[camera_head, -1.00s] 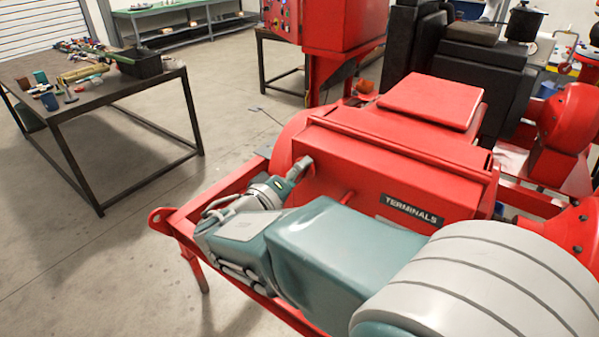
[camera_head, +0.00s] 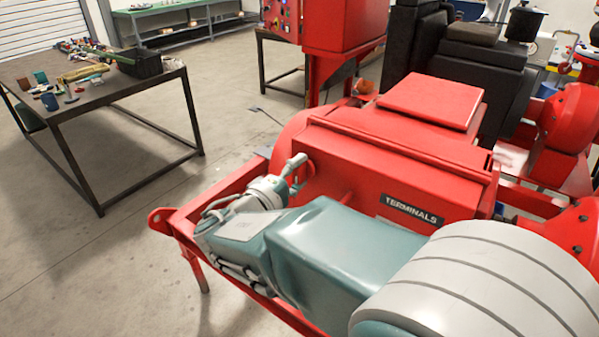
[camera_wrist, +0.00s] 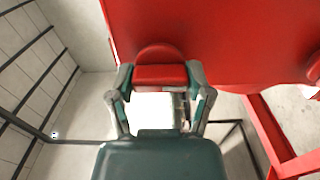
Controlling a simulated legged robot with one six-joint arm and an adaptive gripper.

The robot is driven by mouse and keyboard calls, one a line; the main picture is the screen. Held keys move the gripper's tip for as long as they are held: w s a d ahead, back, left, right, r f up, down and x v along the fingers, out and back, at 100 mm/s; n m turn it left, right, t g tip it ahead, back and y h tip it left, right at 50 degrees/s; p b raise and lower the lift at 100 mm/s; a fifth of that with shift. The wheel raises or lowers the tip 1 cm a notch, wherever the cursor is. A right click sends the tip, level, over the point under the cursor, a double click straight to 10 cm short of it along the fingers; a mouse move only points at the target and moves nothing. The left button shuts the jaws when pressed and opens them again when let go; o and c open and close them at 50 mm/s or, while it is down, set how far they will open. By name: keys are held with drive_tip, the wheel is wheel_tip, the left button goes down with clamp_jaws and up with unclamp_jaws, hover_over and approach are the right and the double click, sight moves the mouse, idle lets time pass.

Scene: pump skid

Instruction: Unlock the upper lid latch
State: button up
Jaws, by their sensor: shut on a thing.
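The red terminal box (camera_head: 350,180) has a "TERMINALS" label on its front and a red lid (camera_head: 395,145) on top. My gripper (camera_head: 296,168) is at the box's left end. In the wrist view my gripper (camera_wrist: 160,86) is shut on a red latch (camera_wrist: 159,73), one finger on each side of its block. A rounded red part shows just behind the block, against the red box side. In the head view the latch is mostly hidden by my gripper. I cannot tell how far the latch is turned.
A red skid frame (camera_head: 170,222) runs below the box and my arm. A dark table (camera_head: 105,100) with small items and a black bin stands at left. Open floor lies between table and skid. A red cabinet (camera_head: 340,35) stands behind.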

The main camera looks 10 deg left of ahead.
drive_tip(key=shift+a+f, duration=0.1)
drive_tip(key=o, duration=1.1)
drive_tip(key=shift+o, duration=0.2)
drive_tip(key=shift+a, duration=0.2)
drive_tip(key=shift+d, duration=0.15)
drive_tip(key=shift+s, duration=0.2)
drive_tip(key=v, duration=1.1)
drive_tip(key=shift+s+a, duration=0.25)
drive_tip(key=shift+f, duration=0.1)
